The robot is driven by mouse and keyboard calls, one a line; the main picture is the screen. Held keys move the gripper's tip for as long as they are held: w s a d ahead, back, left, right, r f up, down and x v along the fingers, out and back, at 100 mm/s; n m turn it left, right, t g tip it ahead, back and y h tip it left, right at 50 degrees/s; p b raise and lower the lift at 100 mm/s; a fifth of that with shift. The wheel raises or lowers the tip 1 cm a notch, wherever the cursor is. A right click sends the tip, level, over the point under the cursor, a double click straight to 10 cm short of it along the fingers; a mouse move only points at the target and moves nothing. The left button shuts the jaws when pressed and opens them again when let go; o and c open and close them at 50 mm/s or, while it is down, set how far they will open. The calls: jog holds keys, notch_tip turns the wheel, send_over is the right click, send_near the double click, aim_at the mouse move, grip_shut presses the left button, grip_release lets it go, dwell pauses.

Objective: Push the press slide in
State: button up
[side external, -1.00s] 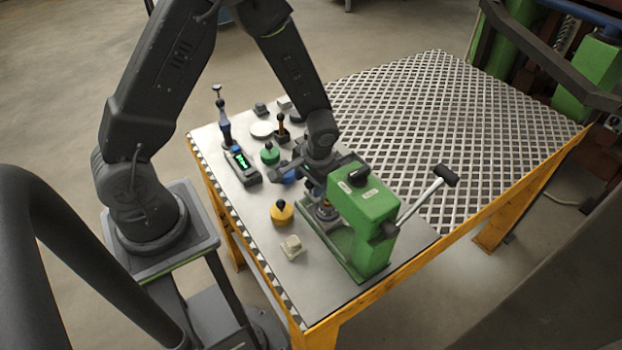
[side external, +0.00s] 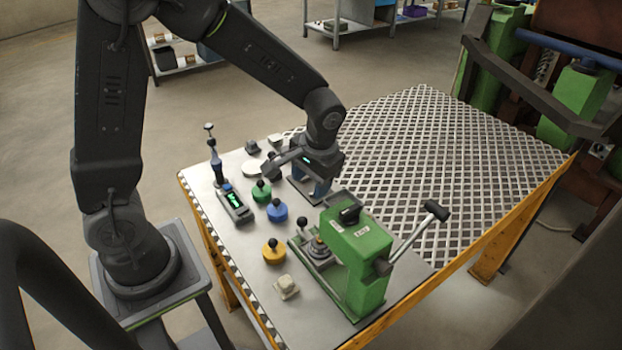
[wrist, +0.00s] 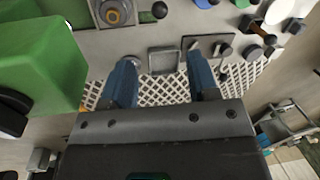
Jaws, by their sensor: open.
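The green press (side external: 362,262) stands at the table's front right, its lever (side external: 418,232) slanting up to the right. Its slide (side external: 318,250) shows at the left foot of the press, with a round metal piece on it and a black knob (side external: 300,222) behind. In the wrist view the slide (wrist: 115,12) and its black knob (wrist: 159,10) show at the top edge, left of centre, beside the green press body (wrist: 40,62). My gripper (side external: 320,190) is behind the press, apart from the slide. Its blue fingers (wrist: 161,68) are open and empty.
A small square grey tray (wrist: 163,60) lies beyond the fingers. Yellow (side external: 273,252), blue (side external: 277,211) and green (side external: 261,191) knobbed pieces, a meter (side external: 236,206) and a pale block (side external: 286,287) stand left of the press. The grated tabletop (side external: 440,150) is clear.

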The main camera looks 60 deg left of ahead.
aim_at(305, 218)
jog(key=shift+w, duration=0.1)
jog(key=w+a+f+g+h, duration=0.1)
jog(key=w+g, duration=0.3)
jog(key=w, duration=0.1)
jog(key=x, duration=1.3)
jog(key=shift+s+a+f, duration=0.15)
jog(key=shift+s+f, duration=0.05)
jog(key=shift+f, duration=0.05)
grip_shut()
